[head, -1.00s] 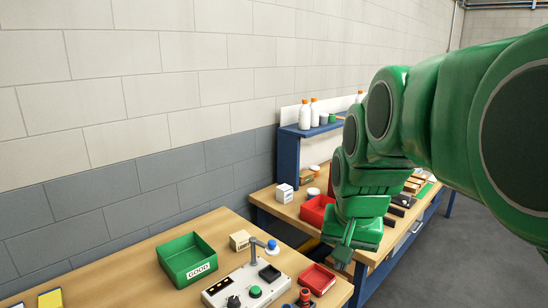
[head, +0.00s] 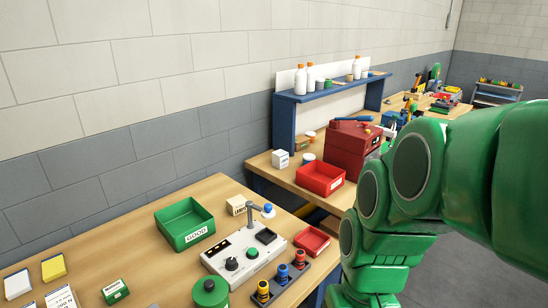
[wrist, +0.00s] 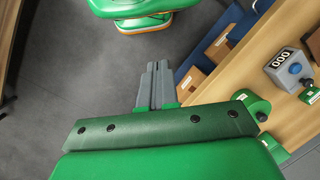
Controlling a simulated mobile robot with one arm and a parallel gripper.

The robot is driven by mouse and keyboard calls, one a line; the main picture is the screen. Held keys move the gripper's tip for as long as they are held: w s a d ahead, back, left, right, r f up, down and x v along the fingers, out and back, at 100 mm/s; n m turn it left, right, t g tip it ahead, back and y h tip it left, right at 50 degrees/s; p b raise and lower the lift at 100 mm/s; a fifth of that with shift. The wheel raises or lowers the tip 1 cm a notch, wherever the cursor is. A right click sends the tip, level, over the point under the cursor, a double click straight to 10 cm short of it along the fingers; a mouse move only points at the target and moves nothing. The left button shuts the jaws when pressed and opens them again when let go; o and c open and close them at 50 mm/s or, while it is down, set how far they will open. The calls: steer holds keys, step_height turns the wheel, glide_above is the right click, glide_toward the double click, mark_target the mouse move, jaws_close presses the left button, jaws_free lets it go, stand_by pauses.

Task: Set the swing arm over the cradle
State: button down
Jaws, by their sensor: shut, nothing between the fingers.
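A control box (head: 243,256) stands on the near bench. A grey swing arm (head: 251,215) with a blue knob (head: 268,208) rises at its back edge. A dark square pad (head: 265,237) on the box's top right may be the cradle; I cannot tell for sure. The knob end of the arm appears behind the pad. My gripper (wrist: 156,70) shows in the wrist view, its grey fingers together and empty above the grey floor, apart from the bench. In the head view my green arm fills the right side and the fingers are out of frame.
A green bin (head: 185,223) stands left of the box, a red tray (head: 312,241) to its right. Several coloured knobbed items (head: 281,278) stand in front. A green canister (head: 210,292) is near. In the wrist view a grey counter box (wrist: 289,68) sits by the wooden bench edge.

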steer(key=w+a+r+n+g+y, duration=0.1)
steer(key=w+a+r+y, duration=0.2)
steer(key=w, duration=0.6)
steer(key=w+a+g+y, duration=0.1)
steer(key=w+a+y, duration=0.3)
steer(key=w, duration=0.5)
steer(key=w+a+r+n+g+y, duration=0.1)
steer(key=w+a+r+y, duration=0.2)
steer(key=w, duration=0.5)
steer(key=w+d+f+m+t+y, duration=0.1)
steer(key=w+d+f+t+y, duration=0.1)
steer(key=w+d+f, duration=0.4)
steer(key=w+d+f+m+t+y, duration=0.1)
steer(key=w+d+f+t+y, duration=0.2)
steer(key=w, duration=0.6)
steer(key=w+d+f+m+t+y, duration=0.1)
steer(key=w+d+f+y, duration=0.15)
steer(key=w+d, duration=0.4)
steer(key=s+a, duration=0.2)
steer(key=a, duration=1.1)
steer(key=shift+a+f+h, duration=0.25)
steer(key=shift+h, duration=0.1)
steer(key=shift+s+a, duration=0.1)
steer(key=shift+s, duration=0.1)
